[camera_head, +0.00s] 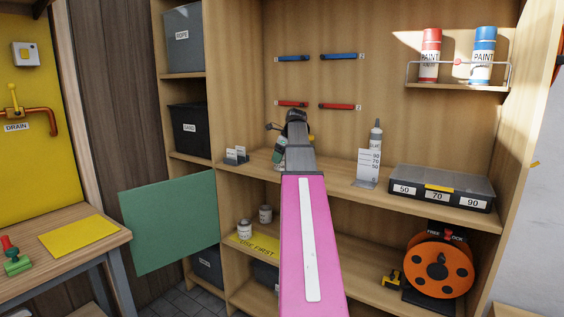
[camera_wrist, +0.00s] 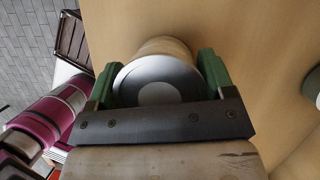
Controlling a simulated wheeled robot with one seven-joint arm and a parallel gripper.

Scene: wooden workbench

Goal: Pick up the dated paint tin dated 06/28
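A small round tin with a grey lid (camera_wrist: 150,84) sits between the green fingers of my gripper (camera_wrist: 158,78) in the wrist view. The fingers lie against both its sides, with no clear gap. Its date does not show. In the head view my gripper (camera_head: 280,152) is at the upper shelf, partly hidden by my arm, with a bit of the white tin (camera_head: 278,167) below it. Two more small white tins, one at the back (camera_head: 265,215) and one in front (camera_head: 244,229), stand on the lower shelf; their dates are too small to read.
A yellow "USE FIRST" strip (camera_head: 260,245) lies by the lower tins. Small cards (camera_head: 236,156) stand left of my gripper. A numbered card (camera_head: 368,168), a bottle (camera_head: 376,139) and an organiser box (camera_head: 441,188) stand right. A green panel (camera_head: 168,222) juts out at left.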

